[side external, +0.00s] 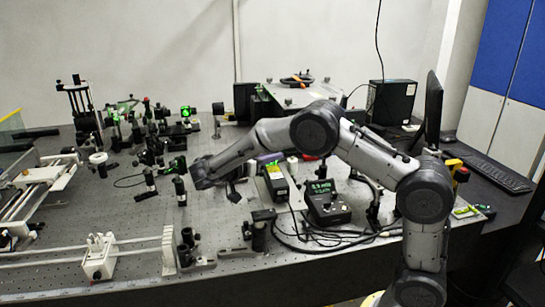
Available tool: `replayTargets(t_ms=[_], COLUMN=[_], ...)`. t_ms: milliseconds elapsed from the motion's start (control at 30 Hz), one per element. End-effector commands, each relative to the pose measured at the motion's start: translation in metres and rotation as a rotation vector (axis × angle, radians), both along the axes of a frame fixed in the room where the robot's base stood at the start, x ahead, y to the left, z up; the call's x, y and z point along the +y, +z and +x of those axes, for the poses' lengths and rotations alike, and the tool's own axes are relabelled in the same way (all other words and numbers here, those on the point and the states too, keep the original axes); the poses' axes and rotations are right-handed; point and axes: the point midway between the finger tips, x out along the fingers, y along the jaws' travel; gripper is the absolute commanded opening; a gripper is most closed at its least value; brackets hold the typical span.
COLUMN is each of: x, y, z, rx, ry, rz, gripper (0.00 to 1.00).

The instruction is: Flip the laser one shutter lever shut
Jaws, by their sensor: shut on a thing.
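My gripper (197,180) is at the end of my arm, low over the perforated optical table, left of centre. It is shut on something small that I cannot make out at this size. A black post mount (180,190) stands just left of the gripper. A black box with a green top (276,182), perhaps a laser, lies right of the gripper under my forearm. No label for laser one can be read. I cannot pick out its shutter lever; it may be hidden by the gripper.
A controller with a lit green display (328,203) and loose cables stand right of the black box. Several optic mounts crowd the table behind and left of the gripper. A rail with a white carriage (98,257) is at front left. Bare table (110,210) lies left of the gripper.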

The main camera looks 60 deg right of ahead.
Motion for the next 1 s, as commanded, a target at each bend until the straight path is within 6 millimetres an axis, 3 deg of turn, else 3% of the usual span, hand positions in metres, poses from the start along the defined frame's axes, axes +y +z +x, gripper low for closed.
replayTargets(t_ms=[33,167,567,767,1000], x=[-0.002,-0.001,0.005,0.034,0.086], y=[0.007,0.007,0.004,0.008,0.018], z=[0.000,0.001,0.002,0.008,0.018], rx=[-0.011,-0.012,-0.005,-0.006,-0.007], ry=[-0.002,-0.002,0.002,0.005,0.005], rz=[-0.011,-0.011,-0.006,-0.005,-0.005], gripper=[0.12,0.36,0.37,0.37,0.37])
